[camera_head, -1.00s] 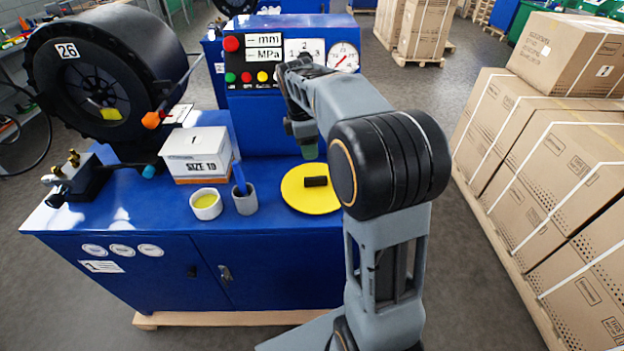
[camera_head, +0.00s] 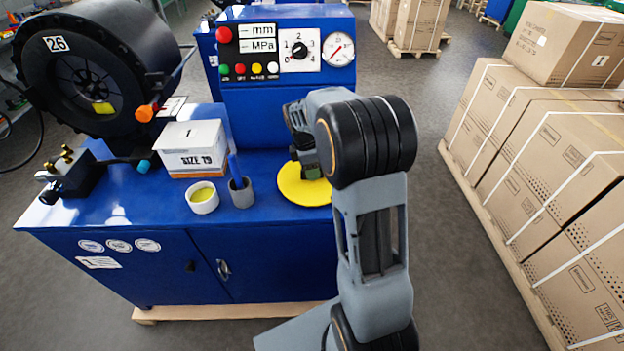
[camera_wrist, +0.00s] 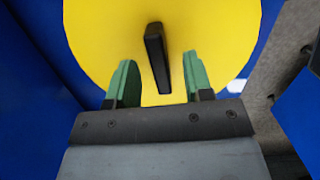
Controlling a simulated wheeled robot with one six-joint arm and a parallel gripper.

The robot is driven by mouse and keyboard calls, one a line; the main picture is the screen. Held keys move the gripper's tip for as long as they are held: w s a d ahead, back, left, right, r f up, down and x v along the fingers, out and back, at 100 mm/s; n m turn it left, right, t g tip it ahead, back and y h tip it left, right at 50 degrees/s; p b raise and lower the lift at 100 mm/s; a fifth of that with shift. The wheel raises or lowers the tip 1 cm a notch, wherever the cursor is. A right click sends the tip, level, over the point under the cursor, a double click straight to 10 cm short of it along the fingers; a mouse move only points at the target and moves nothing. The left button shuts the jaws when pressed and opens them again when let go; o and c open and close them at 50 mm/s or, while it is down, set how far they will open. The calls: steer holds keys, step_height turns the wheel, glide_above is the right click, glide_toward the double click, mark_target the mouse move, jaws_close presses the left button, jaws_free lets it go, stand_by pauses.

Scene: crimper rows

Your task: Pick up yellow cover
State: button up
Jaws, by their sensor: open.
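The yellow cover (camera_head: 291,190) is a round flat disc lying on the blue bench top, right of the grey cup. In the wrist view the yellow cover (camera_wrist: 213,38) fills the upper middle, with a black bar-shaped handle (camera_wrist: 156,57) standing on it. My gripper (camera_wrist: 158,84) has two green fingers spread apart, with the near end of the handle between them and a gap on each side. In the head view my gripper (camera_head: 310,172) is low over the cover, and my arm hides the handle and the cover's right part.
A grey cup (camera_head: 242,194) with a blue item and a white bowl (camera_head: 203,198) with yellow contents stand left of the cover. A white SIZE 19 box (camera_head: 194,149) is behind them. The blue control panel (camera_head: 262,110) rises behind the cover. Boxes (camera_head: 560,150) stand right across the floor.

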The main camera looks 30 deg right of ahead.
steer(key=shift+d+f, duration=0.1)
steer(key=shift+f, duration=0.75)
jaws_close()
